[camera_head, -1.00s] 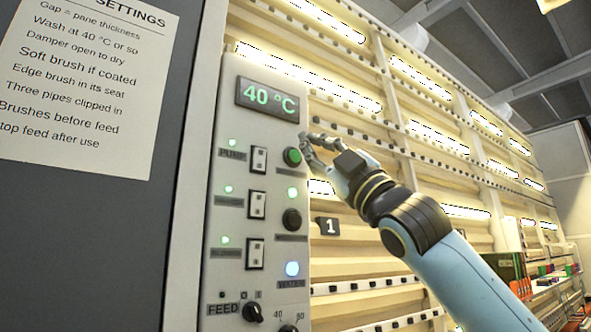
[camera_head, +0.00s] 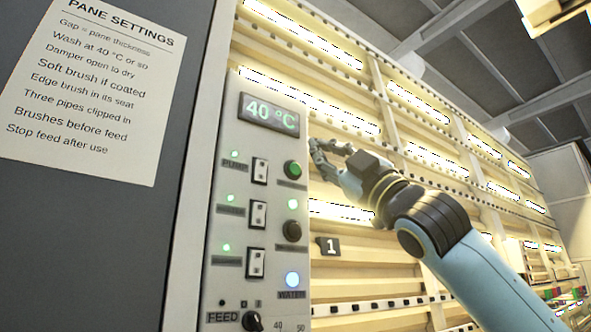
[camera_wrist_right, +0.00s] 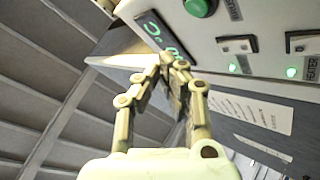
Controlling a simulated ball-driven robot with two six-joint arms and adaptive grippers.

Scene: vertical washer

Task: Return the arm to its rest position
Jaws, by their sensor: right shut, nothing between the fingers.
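My right gripper (camera_head: 322,151) is shut and empty. In the head view it is just right of the control panel's upper edge, near the green button (camera_head: 293,169). In the right wrist view the fingertips of my right gripper (camera_wrist_right: 167,62) meet near the panel's display, and the green button (camera_wrist_right: 200,6) is at the top. I cannot tell the exact gap to the panel. The blue right arm (camera_head: 480,275) comes in from the lower right. My left gripper is not in view.
The control panel (camera_head: 228,190) has a display (camera_head: 270,114) reading 40 °C, several switches, lit green lamps and a lit water lamp (camera_head: 292,279). A settings sheet (camera_head: 85,100) hangs at the left. The lit washer frame (camera_head: 420,120) stands behind my arm.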

